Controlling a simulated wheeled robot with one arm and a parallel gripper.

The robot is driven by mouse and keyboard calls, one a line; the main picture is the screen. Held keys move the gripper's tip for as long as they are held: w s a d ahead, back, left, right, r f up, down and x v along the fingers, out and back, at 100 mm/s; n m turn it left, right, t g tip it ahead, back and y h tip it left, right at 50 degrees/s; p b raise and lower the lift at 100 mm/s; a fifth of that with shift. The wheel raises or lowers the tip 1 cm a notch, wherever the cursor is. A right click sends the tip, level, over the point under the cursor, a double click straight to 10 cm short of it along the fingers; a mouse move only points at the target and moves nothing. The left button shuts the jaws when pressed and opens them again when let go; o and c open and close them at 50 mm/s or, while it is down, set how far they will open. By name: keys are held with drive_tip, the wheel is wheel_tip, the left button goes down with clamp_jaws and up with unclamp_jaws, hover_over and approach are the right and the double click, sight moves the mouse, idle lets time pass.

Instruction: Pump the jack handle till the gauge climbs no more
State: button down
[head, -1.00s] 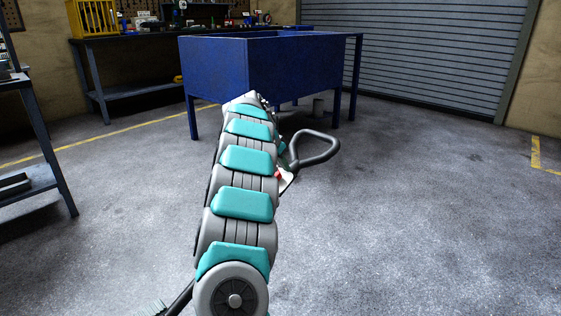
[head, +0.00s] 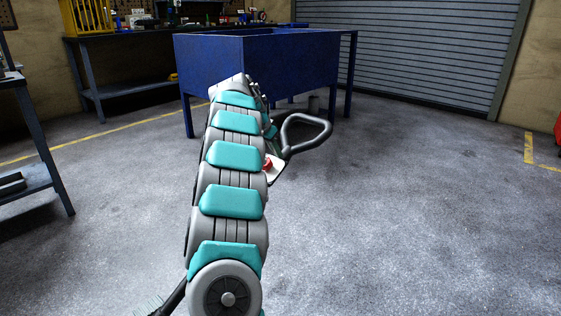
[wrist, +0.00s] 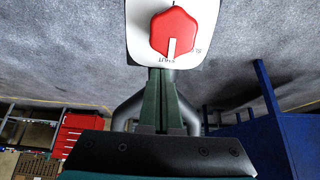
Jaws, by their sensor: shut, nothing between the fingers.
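The jack handle ends in a dark grey loop (head: 307,131), seen just right of my arm in the head view. Parts of the grey loop (wrist: 124,114) also show behind my gripper in the wrist view. A white plate with a red knob (head: 267,164) sits near the loop's base. The red knob (wrist: 173,32) and its lettered plate are close ahead of my fingers in the wrist view. My gripper (wrist: 161,76) is shut and empty, its tips at the plate's edge; contact is unclear. My arm hides the jack's body, and no gauge is visible.
A blue open-topped bin on legs (head: 255,62) stands beyond the handle. A workbench (head: 125,88) is behind it and a dark shelf unit (head: 45,150) at the left. A red cabinet (wrist: 75,130) shows in the wrist view. Open floor lies to the right.

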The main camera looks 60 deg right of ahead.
drive_tip(key=v, duration=0.8)
drive_tip(key=shift+s+d+r, duration=0.1)
drive_tip(key=shift+d+r, duration=0.15)
drive_tip(key=shift+d, duration=0.15)
idle(0.6)
